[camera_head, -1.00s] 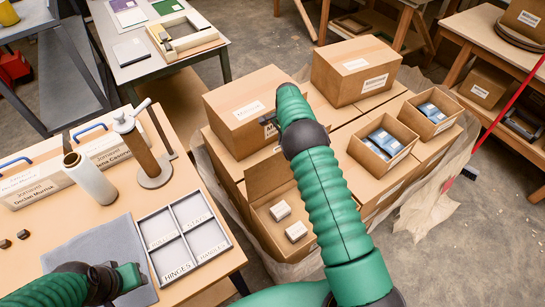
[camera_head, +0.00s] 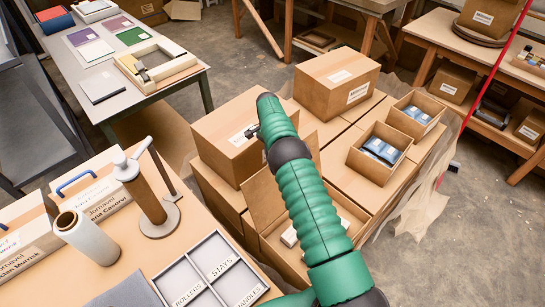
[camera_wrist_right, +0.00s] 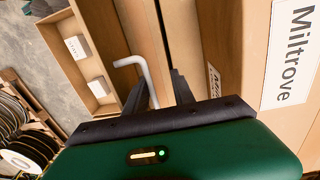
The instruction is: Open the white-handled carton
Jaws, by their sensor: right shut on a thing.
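A white bent handle (camera_wrist_right: 151,82) stands between the fingers of my right gripper (camera_wrist_right: 158,80) in the right wrist view. The gripper is shut on this handle. In the head view my right gripper (camera_head: 252,132) is by a large brown carton (camera_head: 212,140) with a white label, and my green arm covers part of that carton. The handle cannot be made out in the head view, and which carton it is fixed to is hard to tell. A carton labelled "Miltrove" (camera_wrist_right: 240,45) is close on the right in the wrist view. My left gripper is out of view.
An open carton (camera_head: 262,200) with small white boxes is partly behind my right arm. Another closed carton (camera_head: 335,85) and open cartons with blue packs (camera_head: 380,150) stand beyond. On the bench are a sorting tray (camera_head: 215,270), a white roll (camera_head: 88,238) and a roll stand (camera_head: 145,190).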

